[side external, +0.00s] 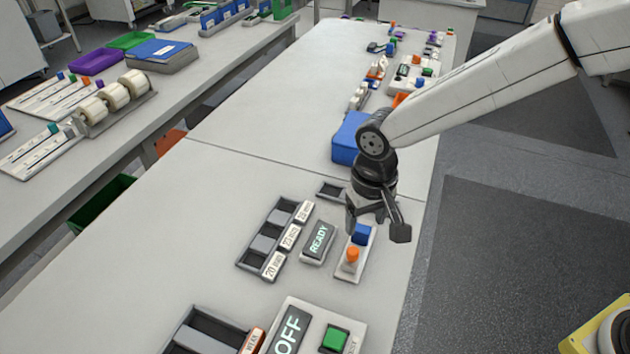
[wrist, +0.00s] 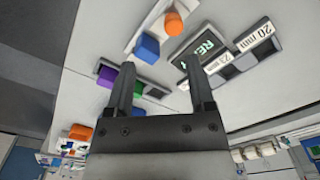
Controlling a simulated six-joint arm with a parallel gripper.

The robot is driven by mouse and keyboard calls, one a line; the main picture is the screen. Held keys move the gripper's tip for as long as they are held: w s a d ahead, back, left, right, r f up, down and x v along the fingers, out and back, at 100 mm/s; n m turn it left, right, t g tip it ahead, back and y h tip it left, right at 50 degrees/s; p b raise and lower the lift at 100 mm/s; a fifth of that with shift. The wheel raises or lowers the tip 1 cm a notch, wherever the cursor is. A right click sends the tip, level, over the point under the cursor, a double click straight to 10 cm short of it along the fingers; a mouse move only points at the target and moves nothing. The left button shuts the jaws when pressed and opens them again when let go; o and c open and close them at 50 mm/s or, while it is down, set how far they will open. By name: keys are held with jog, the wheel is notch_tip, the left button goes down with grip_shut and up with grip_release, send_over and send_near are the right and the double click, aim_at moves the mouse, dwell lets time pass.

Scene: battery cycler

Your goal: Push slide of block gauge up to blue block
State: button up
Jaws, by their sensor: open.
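The block gauge (side external: 342,268) is a narrow pale base on the table, with a blue block (side external: 361,234) at its far end. Its slide with an orange knob (side external: 352,255) sits nearer the camera, with a gap between knob and blue block. In the wrist view the blue block (wrist: 147,47) and the orange knob (wrist: 173,20) show beyond the fingertips. My gripper (side external: 376,228) is open and empty, close to the gauge's blue-block end; its fingers (wrist: 157,75) appear apart from the knob. I cannot tell its exact height above the gauge.
A READY display (side external: 318,241) stands just left of the gauge. Left of it is a tray (side external: 249,262) of grey blocks labelled in mm. A small dark tray (side external: 326,192) lies behind, and a blue bin (side external: 347,140) farther back. An OFF panel with a green button (side external: 335,338) is in front.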

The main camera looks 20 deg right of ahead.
aim_at(353, 250)
jog(key=shift+a+f, duration=0.15)
jog(key=shift+a, duration=0.8)
jog(key=shift+f, duration=0.1)
jog(key=shift+f, duration=3.8)
grip_shut()
